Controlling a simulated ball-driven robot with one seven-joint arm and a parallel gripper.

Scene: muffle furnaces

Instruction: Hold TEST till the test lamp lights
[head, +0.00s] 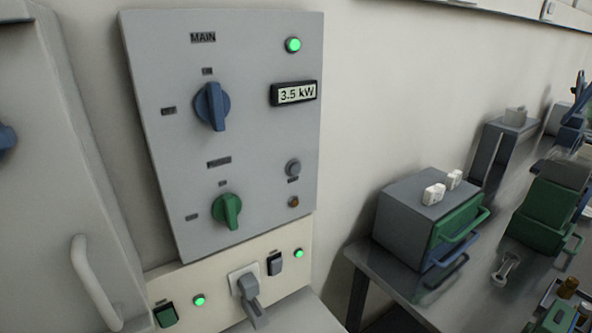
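The grey control panel (250,120) hangs on the wall left of centre in the head view. A round grey push button (293,167) sits on its lower right, with a small label under it too blurred to read; it may be TEST. Just below is a small round amber-brown lamp (293,202), which looks dark. The blue MAIN knob (212,106) points up and down, towards the upper mark. The green knob (228,211) below it also stands upright. The display (294,93) reads 3.5 kW, and a green lamp (293,45) glows above it. My gripper is not in view.
A cream strip (222,287) under the panel carries two lit green lamps, a green rocker (166,315), a grey rocker (274,264) and a grey lever or plug (249,289). A grey cabinet with a pale handle (92,280) stands left. A bench (395,283) with a drawer box (405,223) stands right.

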